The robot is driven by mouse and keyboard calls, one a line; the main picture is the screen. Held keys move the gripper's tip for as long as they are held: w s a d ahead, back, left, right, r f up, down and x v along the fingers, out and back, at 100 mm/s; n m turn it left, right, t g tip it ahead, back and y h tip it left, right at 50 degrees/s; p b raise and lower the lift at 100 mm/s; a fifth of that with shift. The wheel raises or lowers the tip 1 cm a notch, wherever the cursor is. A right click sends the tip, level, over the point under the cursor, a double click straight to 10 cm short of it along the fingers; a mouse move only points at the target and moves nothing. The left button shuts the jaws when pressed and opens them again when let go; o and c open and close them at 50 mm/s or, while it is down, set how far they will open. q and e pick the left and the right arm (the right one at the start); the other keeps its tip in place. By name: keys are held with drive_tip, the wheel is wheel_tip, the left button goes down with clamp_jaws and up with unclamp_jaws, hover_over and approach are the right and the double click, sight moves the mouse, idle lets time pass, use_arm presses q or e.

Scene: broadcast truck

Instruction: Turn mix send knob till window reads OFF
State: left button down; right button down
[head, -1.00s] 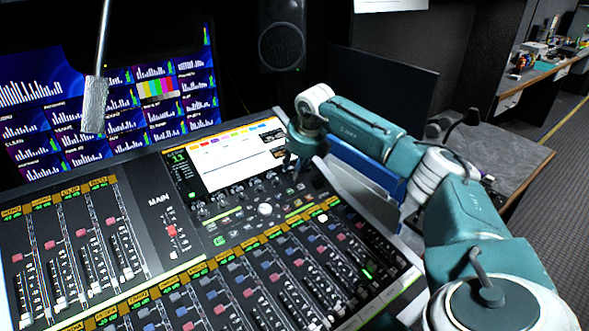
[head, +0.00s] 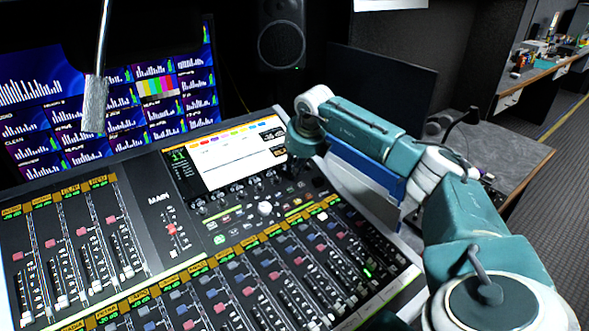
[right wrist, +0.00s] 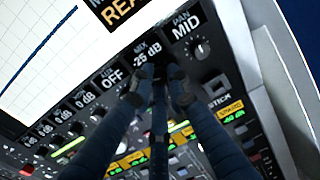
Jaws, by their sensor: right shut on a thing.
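The mix window (right wrist: 147,58) reads -25 dB in the right wrist view, with the label MIX on it. The mix send knob sits just below it and is mostly hidden by my fingers. My right gripper (right wrist: 158,86) is shut on the mix send knob, one finger on each side. In the head view my right gripper (head: 293,163) reaches down to the knob row at the right end of the console screen (head: 235,158); its fingers are dark and small there. My left gripper is not in view.
Beside the mix window, one window (right wrist: 112,78) reads OFF and the pan window (right wrist: 187,28) reads MID. A pan knob (right wrist: 202,50) is close to the fingers. The mixing console (head: 158,215) has many faders. A dark monitor (head: 380,85) stands behind my right arm.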

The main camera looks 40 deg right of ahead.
drive_tip(key=n, duration=0.5)
drive_tip(key=shift+n, duration=0.4)
drive_tip(key=n, duration=0.5)
drive_tip(key=shift+t, duration=0.3)
drive_tip(key=shift+n, duration=0.3)
drive_tip(key=c, duration=1.7)
unclamp_jaws()
drive_tip(key=shift+s, duration=0.1)
drive_tip(key=shift+o, duration=0.2)
